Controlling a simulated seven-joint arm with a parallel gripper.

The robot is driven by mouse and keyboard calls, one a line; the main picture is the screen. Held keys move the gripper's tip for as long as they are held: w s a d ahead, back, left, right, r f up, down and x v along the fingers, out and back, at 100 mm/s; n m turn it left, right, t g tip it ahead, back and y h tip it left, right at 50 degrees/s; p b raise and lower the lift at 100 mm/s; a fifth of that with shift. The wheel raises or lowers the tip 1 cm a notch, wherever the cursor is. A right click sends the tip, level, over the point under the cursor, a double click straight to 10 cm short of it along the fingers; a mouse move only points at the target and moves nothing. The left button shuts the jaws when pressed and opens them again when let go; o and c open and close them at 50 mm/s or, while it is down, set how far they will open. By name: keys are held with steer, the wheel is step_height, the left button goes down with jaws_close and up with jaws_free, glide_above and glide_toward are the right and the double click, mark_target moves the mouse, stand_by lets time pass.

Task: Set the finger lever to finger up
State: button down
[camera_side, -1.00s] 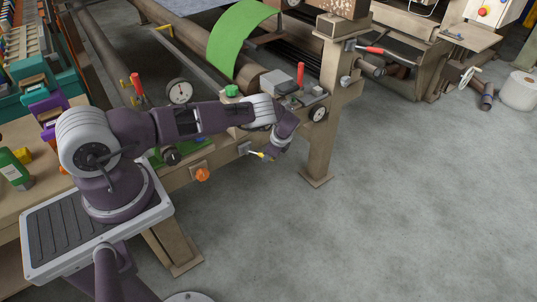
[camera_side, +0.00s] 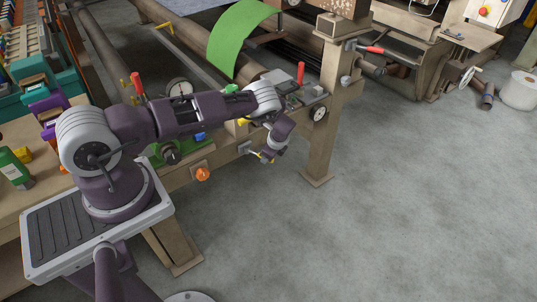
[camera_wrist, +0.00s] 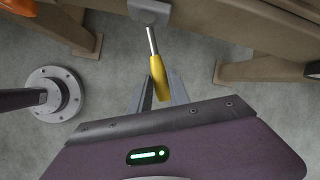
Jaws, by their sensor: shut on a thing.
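The finger lever shows in the wrist view as a thin steel rod with a yellow grip (camera_wrist: 157,76), hanging from a grey bracket (camera_wrist: 148,12) on the beam. My gripper (camera_wrist: 160,92) has its two grey fingers on either side of the yellow grip and is shut on it. In the side view, my gripper (camera_side: 268,157) is at the front rail of the machine, just right of the lever's grey mount (camera_side: 244,148). The lever's yellow end is mostly covered by my fingers there, so its exact angle is hard to tell.
An orange knob (camera_side: 202,174) sits on the rail to the left. A red-handled lever (camera_side: 300,74) and a round gauge (camera_side: 320,113) are near the upright post (camera_side: 340,95). A green felt sheet (camera_side: 238,38) curves over a roller behind.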

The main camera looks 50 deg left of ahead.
steer(key=s+a+m+t+h, duration=0.1)
steer(key=s+m+t, duration=0.3)
steer(key=s+m, duration=0.4)
steer(key=shift+s+m+h, duration=0.25)
steer(key=shift+m+h, duration=0.35)
steer(key=shift+m, duration=0.7)
steer(key=shift+a+r, duration=0.1)
steer(key=c, duration=1.3)
jaws_free()
steer(key=shift+o, duration=0.3)
steer(key=shift+s, duration=0.1)
steer(key=v, duration=0.7)
